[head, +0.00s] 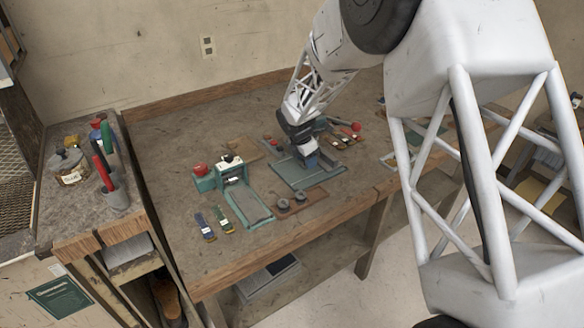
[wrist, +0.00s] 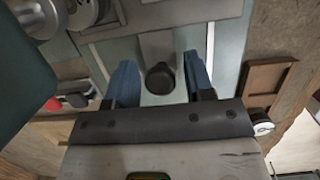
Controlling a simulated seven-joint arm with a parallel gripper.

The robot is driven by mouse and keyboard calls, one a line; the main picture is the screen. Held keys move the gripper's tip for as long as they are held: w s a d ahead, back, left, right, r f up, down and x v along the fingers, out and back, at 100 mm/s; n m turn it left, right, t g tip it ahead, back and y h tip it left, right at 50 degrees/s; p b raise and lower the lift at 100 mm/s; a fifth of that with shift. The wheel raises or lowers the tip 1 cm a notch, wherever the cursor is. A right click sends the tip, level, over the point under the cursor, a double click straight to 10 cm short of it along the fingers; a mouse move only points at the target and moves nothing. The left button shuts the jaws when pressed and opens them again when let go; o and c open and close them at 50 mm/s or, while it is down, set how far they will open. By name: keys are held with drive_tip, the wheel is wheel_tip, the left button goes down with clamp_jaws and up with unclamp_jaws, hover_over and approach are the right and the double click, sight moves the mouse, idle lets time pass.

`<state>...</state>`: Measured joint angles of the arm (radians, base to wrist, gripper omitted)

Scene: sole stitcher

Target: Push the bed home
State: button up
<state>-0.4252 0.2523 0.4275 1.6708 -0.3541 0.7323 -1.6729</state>
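My gripper (head: 308,162) is low over a flat grey-teal base (head: 318,182) on the workbench. In the wrist view its two blue fingers (wrist: 162,85) are open and empty of any grip. A black round knob (wrist: 160,78) stands between them, with a gap on each side. The knob sits at the end of a grey sliding piece (wrist: 157,46), which looks like the bed, between pale rails on the base. In the head view my gripper hides the knob and most of this piece.
A teal machine (head: 232,172) with a long grey plate stands left of my gripper. Small strips (head: 205,227) lie at the bench front. A wooden tray with dark round parts (head: 300,198) lies near the front edge. Tools with a red knob (head: 356,126) are behind right.

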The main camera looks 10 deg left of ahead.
drive_tip(key=shift+r, duration=0.1)
idle(0.3)
drive_tip(key=shift+r, duration=3.1)
drive_tip(key=shift+s+a, duration=0.15)
drive_tip(key=s+a, duration=0.8)
drive_tip(key=shift+s+a, duration=0.15)
